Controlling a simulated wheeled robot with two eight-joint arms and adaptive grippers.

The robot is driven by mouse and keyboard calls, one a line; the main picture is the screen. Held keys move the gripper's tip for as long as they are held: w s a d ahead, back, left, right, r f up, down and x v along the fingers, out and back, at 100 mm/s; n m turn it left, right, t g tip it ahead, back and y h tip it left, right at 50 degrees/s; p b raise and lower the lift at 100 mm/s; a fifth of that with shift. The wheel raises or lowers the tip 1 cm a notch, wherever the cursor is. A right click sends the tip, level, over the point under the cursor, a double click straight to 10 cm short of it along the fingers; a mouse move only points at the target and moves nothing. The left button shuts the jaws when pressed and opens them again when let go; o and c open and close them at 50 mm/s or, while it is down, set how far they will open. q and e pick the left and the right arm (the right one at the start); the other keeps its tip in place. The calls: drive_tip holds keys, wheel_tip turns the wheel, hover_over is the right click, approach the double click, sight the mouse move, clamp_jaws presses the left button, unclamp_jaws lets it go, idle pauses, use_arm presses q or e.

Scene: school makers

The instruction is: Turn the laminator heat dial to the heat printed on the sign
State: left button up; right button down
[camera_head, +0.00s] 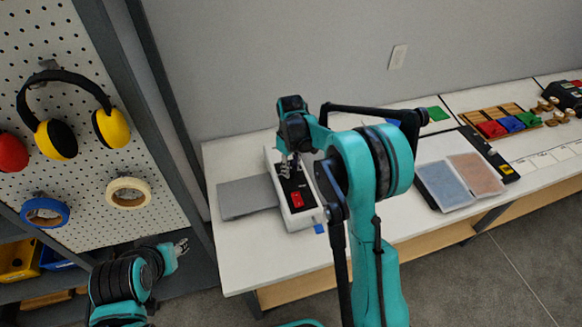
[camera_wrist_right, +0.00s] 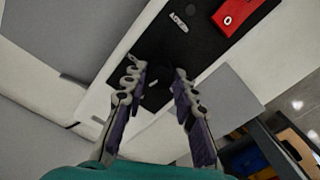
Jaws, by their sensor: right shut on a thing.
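The laminator (camera_head: 303,222) is a white machine with a black panel and a red switch (camera_head: 297,199), standing on the white table. The red switch also shows in the right wrist view (camera_wrist_right: 240,12). My right gripper (camera_head: 289,164) is over the far part of the panel, pointing down. In the right wrist view its fingers (camera_wrist_right: 155,88) are on both sides of a dark round dial (camera_wrist_right: 155,98) and shut on it. The dial's pointer and setting cannot be read. My left gripper (camera_head: 181,246) is empty, low at the left, away from the laminator. I see no readable heat sign.
A grey sheet (camera_head: 246,197) lies left of the laminator. To the right are clear pouches (camera_head: 444,186), a black bar-shaped device (camera_head: 489,155) and a wooden rack with coloured blocks (camera_head: 500,121). A pegboard (camera_head: 85,200) with earmuffs (camera_head: 57,138) and tape rolls stands at left.

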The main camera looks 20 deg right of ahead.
sight(291, 170)
drive_tip(key=m, duration=1.1)
drive_tip(key=shift+m, duration=1.8)
drive_tip(key=c, duration=1.2)
unclamp_jaws()
drive_tip(key=shift+r, duration=0.15)
wheel_tip(291, 170, up, 12)
